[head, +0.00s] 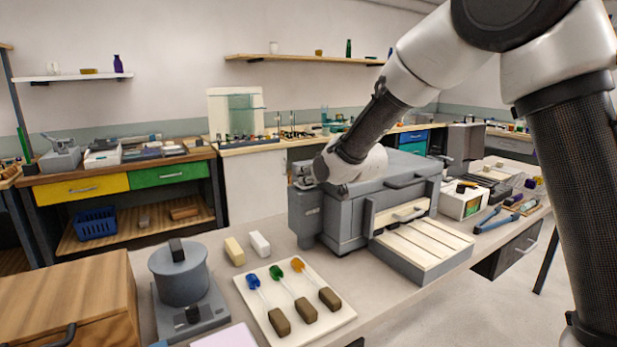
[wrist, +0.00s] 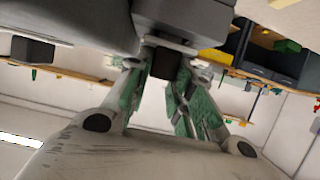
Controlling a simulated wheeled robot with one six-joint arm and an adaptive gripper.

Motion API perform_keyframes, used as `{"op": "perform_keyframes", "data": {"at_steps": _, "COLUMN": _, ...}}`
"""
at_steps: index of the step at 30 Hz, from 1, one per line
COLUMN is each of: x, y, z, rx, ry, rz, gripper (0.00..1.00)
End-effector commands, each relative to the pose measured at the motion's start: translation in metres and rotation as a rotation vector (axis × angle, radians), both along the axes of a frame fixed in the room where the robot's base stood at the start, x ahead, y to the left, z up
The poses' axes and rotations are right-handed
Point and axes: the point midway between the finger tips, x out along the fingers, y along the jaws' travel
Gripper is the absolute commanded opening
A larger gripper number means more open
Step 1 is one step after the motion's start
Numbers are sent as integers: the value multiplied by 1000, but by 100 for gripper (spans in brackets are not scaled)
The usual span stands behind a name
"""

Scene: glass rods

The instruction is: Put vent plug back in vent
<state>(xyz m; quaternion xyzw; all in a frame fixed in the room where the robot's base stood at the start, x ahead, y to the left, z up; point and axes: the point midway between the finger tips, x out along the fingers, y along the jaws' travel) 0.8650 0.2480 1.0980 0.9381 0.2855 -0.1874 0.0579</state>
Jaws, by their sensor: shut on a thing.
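My gripper (wrist: 163,80) shows its two fingers with green pads in the wrist view. It is shut on a small dark block, which I take to be the vent plug (wrist: 165,63). In the head view my gripper (head: 303,174) is at the upper left end of the grey kiln (head: 345,212), mostly hidden behind my wrist. The plug cannot be made out there. The vent opening is not clearly visible in either view, so I cannot tell whether the plug touches or sits in it.
A tray (head: 243,284) with coloured glass rods lies in front of the kiln. A grey pot (head: 180,279) and wooden box (head: 75,290) stand to the left. A cream block (head: 235,251) and white block (head: 260,243) lie nearby. Pliers (head: 495,222) lie at right.

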Motion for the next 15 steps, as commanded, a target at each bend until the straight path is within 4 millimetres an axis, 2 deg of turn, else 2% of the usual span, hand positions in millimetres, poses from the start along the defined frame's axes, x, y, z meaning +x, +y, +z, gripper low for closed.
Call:
{"op": "perform_keyframes", "data": {"at_steps": 12, "x": 0, "y": 0, "z": -8, "rx": 1, "ry": -1, "rz": 0, "gripper": 0}}
{"op": "perform_keyframes", "data": {"at_steps": 13, "x": 0, "y": 0, "z": -7, "rx": 1, "ry": -2, "rz": 0, "gripper": 28}}
{"op": "perform_keyframes", "data": {"at_steps": 15, "x": 0, "y": 0, "z": -7, "rx": 1, "ry": -2, "rz": 0, "gripper": 32}}
